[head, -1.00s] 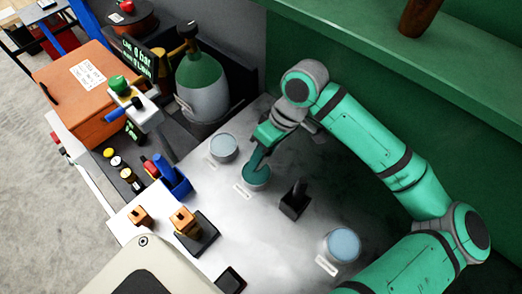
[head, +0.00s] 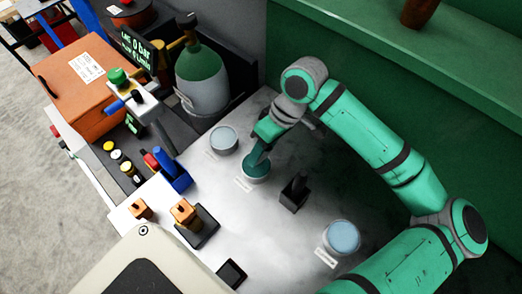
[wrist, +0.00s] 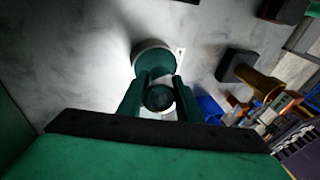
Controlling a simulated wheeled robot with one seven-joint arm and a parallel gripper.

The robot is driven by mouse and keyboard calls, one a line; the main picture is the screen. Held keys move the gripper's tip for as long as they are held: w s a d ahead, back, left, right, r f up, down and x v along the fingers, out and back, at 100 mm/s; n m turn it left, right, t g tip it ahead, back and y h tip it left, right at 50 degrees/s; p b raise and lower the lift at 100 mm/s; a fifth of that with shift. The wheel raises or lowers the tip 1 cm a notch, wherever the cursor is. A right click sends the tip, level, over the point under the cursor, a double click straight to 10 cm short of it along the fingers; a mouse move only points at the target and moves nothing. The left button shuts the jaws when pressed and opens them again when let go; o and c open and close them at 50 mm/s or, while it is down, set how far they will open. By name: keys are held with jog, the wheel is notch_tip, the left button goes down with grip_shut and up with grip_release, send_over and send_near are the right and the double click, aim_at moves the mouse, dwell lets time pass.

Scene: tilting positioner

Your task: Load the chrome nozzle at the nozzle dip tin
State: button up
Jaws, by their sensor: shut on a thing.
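My gripper (head: 258,158) points down at a round tin with teal contents (head: 257,180), beside a small white label too small to read. The wrist view shows the tin (wrist: 153,45) just beyond the fingertips. The fingers (wrist: 159,85) are shut on a round dark grey, slightly shiny piece (wrist: 159,98), which I take for the chrome nozzle. I see it end-on, and the fingers hide it in the head view. Whether its far end touches the tin's contents cannot be told.
Two other tins stand on the bench, a grey one (head: 223,140) behind left and a pale blue one (head: 342,237) front right. A black holder (head: 294,192) stands close right of the teal tin. A copper-coloured block on a black stand (head: 187,214) is front left. A gas cylinder (head: 203,80) stands behind.

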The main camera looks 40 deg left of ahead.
jog(key=shift+f, duration=0.75)
dwell(1.5)
jog(key=shift+r, duration=3.55)
jog(key=shift+f, duration=3.5)
jog(key=shift+r, duration=3.7)
jog(key=shift+c, duration=0.4)
